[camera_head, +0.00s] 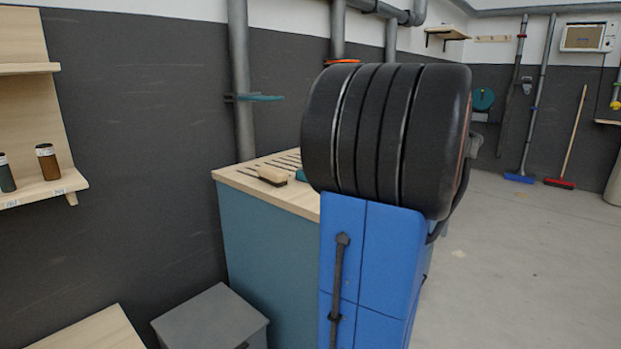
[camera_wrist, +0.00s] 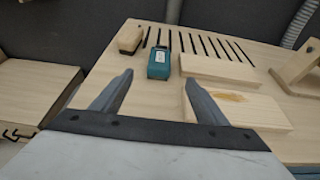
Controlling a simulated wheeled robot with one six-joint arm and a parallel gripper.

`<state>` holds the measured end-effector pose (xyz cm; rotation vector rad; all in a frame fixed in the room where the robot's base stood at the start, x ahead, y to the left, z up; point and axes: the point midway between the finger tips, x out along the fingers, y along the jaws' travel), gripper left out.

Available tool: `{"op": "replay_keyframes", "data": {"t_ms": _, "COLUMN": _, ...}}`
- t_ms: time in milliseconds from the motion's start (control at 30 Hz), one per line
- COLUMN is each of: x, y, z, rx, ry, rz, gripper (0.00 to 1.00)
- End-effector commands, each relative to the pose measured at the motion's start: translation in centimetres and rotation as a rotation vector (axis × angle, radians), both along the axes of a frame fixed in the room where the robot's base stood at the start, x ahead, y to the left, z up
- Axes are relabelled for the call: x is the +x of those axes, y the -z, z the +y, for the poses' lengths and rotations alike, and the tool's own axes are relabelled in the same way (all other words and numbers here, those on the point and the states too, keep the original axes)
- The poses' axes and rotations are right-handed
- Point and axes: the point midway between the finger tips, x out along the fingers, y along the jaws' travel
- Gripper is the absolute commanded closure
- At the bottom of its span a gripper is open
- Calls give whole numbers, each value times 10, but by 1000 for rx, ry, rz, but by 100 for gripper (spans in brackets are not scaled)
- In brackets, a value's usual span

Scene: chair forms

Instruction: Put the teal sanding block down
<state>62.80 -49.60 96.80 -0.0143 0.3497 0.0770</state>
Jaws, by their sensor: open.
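The teal sanding block (camera_wrist: 159,63) rests on the wooden bench top (camera_wrist: 130,133) in the wrist view, just beyond the gap between my fingers. It has a pale label on top. In the head view only a small teal piece of it (camera_head: 301,175) shows beside my arm. My gripper (camera_wrist: 158,82) is open and empty, its two grey fingers apart over the near part of the bench top. In the head view my gripper is hidden behind my arm.
A wooden brush (camera_wrist: 130,39) lies left of the block. Two pale wood pieces (camera_wrist: 216,70) (camera_wrist: 236,107) lie to its right. Dark slots (camera_wrist: 205,43) line the back. A wooden form (camera_wrist: 298,65) stands far right. Shelves with bottles (camera_head: 47,161) are at the left.

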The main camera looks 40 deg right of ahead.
Motion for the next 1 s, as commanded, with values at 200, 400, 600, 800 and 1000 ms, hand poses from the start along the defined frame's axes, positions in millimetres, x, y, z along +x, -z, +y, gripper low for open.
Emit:
{"op": "replay_keyframes", "data": {"t_ms": 200, "x": 26, "y": 10, "z": 3, "rx": 3, "ry": -3, "rz": -1, "gripper": 33}}
{"op": "replay_keyframes", "data": {"t_ms": 400, "x": 55, "y": 20, "z": 5, "rx": 3, "ry": -3, "rz": -1, "gripper": 33}}
{"op": "replay_keyframes", "data": {"t_ms": 600, "x": 85, "y": 31, "z": 8, "rx": 2, "ry": -3, "rz": 0, "gripper": 33}}
{"op": "replay_keyframes", "data": {"t_ms": 800, "x": 107, "y": 39, "z": 9, "rx": 1, "ry": -3, "rz": 0, "gripper": 33}}
{"op": "replay_keyframes", "data": {"t_ms": 1000, "x": 114, "y": 41, "z": 9, "rx": 1, "ry": -1, "rz": 0, "gripper": 33}}
